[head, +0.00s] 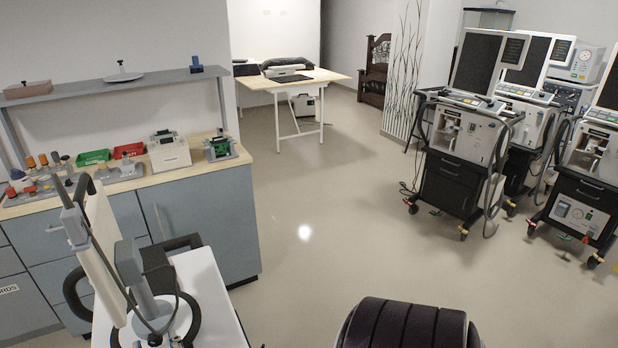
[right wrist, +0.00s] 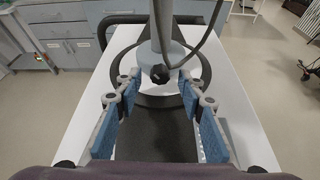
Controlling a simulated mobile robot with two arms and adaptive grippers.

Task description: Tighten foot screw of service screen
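The service screen (head: 103,245) stands at the lower left of the head view, seen nearly edge-on as a tilted pale panel beside a grey post. In the right wrist view, the post rises from a round grey foot (right wrist: 178,55) with a dark ring around it. The foot screw (right wrist: 159,73), a black lobed knob, faces me at the front of the foot. My right gripper (right wrist: 160,96) is open, its blue-padded fingers apart and nothing between the pads. The knob lies ahead, roughly centred between the fingers and apart from them. My left gripper is in neither view.
The screen stands on a white cart top (head: 205,285) with a black handle. A workbench (head: 205,180) with small parts, trays and devices is behind it. Ventilators on carts (head: 465,150) stand at right. The floor (head: 330,210) between is clear. A cable hangs by the post.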

